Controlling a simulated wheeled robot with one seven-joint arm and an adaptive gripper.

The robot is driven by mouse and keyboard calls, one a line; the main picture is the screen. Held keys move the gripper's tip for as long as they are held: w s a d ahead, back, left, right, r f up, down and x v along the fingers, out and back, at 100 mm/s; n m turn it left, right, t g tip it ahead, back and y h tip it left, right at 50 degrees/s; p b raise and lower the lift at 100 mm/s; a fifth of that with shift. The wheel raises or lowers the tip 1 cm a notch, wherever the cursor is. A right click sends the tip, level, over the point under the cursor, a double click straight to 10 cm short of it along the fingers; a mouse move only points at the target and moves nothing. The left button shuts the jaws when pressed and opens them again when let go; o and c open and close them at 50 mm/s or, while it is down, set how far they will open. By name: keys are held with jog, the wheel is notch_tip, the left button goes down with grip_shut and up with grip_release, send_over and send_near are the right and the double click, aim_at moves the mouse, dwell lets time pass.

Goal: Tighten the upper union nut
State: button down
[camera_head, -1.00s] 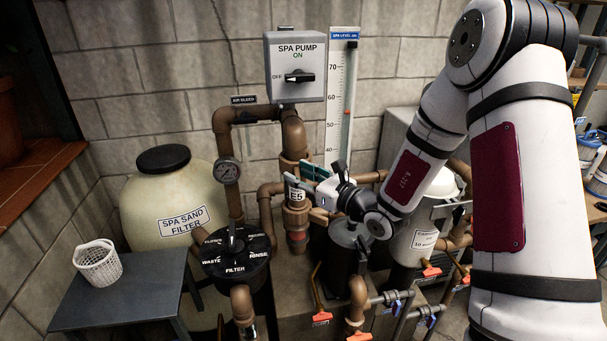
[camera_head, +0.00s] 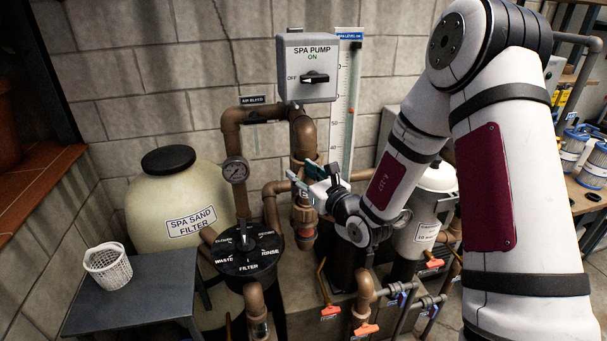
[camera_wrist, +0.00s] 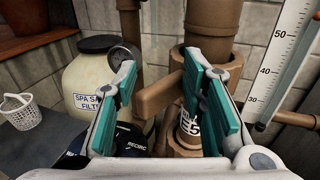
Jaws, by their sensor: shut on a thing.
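The upper union nut (camera_head: 302,157) is a wide brown collar on the vertical pipe below the spa pump box. It also shows in the wrist view (camera_wrist: 220,49), behind my right fingertip. My gripper (camera_head: 310,180), with teal pads, is at the union from the front right. In the wrist view (camera_wrist: 158,65) its fingers stand apart. The right finger overlaps the pipe, and the contact with the nut cannot be seen clearly.
A brown side pipe (camera_wrist: 160,95) shows beyond the finger gap. The pump switch box (camera_head: 307,66) hangs above, and a level gauge (camera_head: 346,105) stands just right. The sand filter (camera_head: 165,195), the valve head (camera_head: 240,262) and a stool (camera_head: 150,290) with a white basket (camera_head: 108,266) are left.

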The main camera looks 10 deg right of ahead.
jog(key=shift+w+a+r+n+y, duration=0.15)
jog(key=shift+a+r, duration=0.2)
jog(key=shift+r, duration=0.1)
jog(key=shift+w+a+r+n+y, duration=0.1)
jog(key=shift+a+r+n+y, duration=0.05)
jog(key=shift+a+r, duration=0.2)
jog(key=c, duration=1.6)
grip_release()
jog(key=v, duration=0.8)
jog(key=shift+d+f, duration=0.3)
jog(key=shift+d, duration=0.05)
jog(key=shift+w, duration=0.1)
